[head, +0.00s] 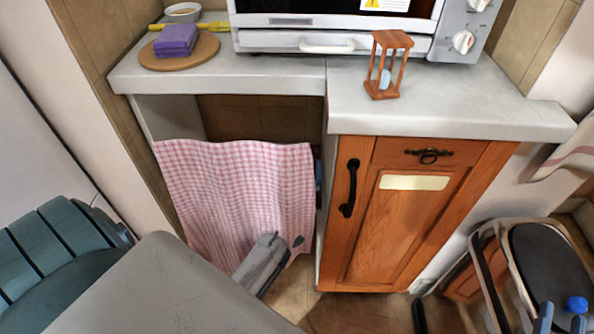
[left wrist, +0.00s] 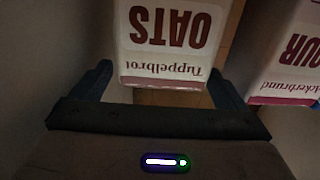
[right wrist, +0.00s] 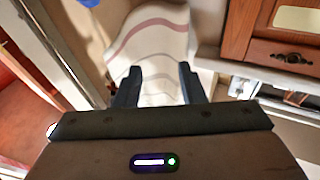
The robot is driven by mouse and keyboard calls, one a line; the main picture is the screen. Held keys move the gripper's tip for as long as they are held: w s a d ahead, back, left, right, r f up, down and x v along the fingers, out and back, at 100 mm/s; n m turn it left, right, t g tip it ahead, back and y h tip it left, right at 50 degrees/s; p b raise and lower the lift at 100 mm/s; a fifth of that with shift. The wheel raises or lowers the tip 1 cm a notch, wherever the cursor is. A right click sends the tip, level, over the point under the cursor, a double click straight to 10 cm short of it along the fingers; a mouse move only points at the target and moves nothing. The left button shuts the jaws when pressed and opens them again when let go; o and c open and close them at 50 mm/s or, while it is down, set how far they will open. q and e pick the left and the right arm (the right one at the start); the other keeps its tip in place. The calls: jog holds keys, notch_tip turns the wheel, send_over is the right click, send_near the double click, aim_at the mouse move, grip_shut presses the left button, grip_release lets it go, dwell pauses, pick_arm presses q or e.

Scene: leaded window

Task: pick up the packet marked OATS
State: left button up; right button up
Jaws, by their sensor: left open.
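The packet marked OATS (left wrist: 165,50) shows in the left wrist view, white with dark red letters that appear upside down. My left gripper (left wrist: 159,70) is open, one finger to each side of the packet's near end; I cannot tell whether either touches it. In the head view the packet and my left gripper are not visible; a pink checked curtain (head: 235,190) hangs across the space under the counter. My right gripper (right wrist: 160,75) is open and empty, its fingers apart in front of a striped cloth (right wrist: 150,50). It also shows at the head view's lower right (head: 562,318).
A second white packet (left wrist: 287,55), its lettering partly cut off, stands right of the OATS packet. On the counter (head: 440,108) are an hourglass (head: 388,65), a purple folded cloth (head: 177,39) on a round board and an oven. A wooden cabinet (head: 400,230) stands right of the curtain.

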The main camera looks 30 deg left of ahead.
aim_at(298, 154)
pick_arm(q)
jog(key=p+x, duration=0.2)
jog(key=x, duration=0.2)
jog(key=shift+w+a+r, duration=0.1)
jog(key=shift+a+r, duration=0.05)
jog(key=shift+a, duration=0.1)
jog(key=shift+w, duration=0.1)
jog(key=c, duration=1.4)
jog(key=shift+c, duration=0.6)
pick_arm(e)
jog(key=s+f+g, duration=0.2)
jog(key=f+g, duration=0.1)
jog(key=f, duration=0.2)
jog(key=s+a+f+g, duration=0.1)
jog(key=s+f+g, duration=0.1)
jog(key=f+g, duration=0.2)
notch_tip(298, 154, down, 2)
jog(key=shift+s+f+m, duration=0.2)
jog(key=shift+s+m, duration=0.1)
jog(key=shift+s, duration=0.05)
